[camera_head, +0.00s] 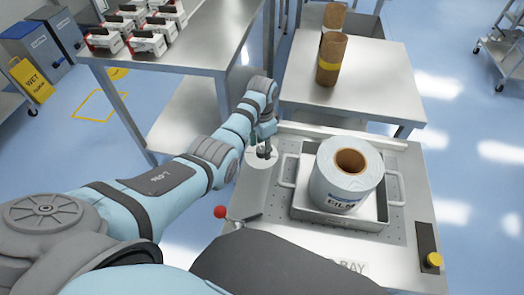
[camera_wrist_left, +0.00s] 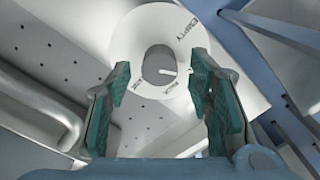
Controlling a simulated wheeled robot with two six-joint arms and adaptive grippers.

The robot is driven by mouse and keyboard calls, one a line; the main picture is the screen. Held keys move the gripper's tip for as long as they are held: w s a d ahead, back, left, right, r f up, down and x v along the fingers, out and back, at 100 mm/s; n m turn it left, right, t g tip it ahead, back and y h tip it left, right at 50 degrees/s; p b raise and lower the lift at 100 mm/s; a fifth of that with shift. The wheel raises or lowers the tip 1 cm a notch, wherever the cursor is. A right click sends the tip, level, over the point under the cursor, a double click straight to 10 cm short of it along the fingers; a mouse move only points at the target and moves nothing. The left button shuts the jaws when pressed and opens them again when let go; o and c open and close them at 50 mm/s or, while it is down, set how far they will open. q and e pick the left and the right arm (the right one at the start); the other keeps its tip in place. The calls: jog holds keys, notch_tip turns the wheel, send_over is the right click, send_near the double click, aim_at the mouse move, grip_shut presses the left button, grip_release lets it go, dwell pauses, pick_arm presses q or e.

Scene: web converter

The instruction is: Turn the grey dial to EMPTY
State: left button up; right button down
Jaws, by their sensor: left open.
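The grey dial (camera_wrist_left: 158,62) sits in the middle of a round white plate (camera_wrist_left: 150,22) in the left wrist view. A white pointer mark on the dial points to the right. The word EMPTY is printed at the plate's upper right; smaller labels lie along its lower edge, too small to read surely. My left gripper (camera_wrist_left: 158,82) is open, its green-padded fingers on either side of the dial with gaps showing; I cannot tell any contact. In the head view the left gripper (camera_head: 263,147) is over the white plate (camera_head: 258,163) and partly hides the dial.
A film roll (camera_head: 345,185) stands in a metal tray (camera_head: 340,222) right of the plate. A red-knobbed lever (camera_head: 220,212) is in front, and a yellow button (camera_head: 434,260) at right. Brown cores (camera_head: 330,60) stand on a table behind.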

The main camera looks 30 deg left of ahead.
pick_arm(q)
jog(key=shift+f, duration=0.5)
jog(key=shift+s, duration=0.1)
jog(key=shift+s+a, duration=0.1)
grip_shut()
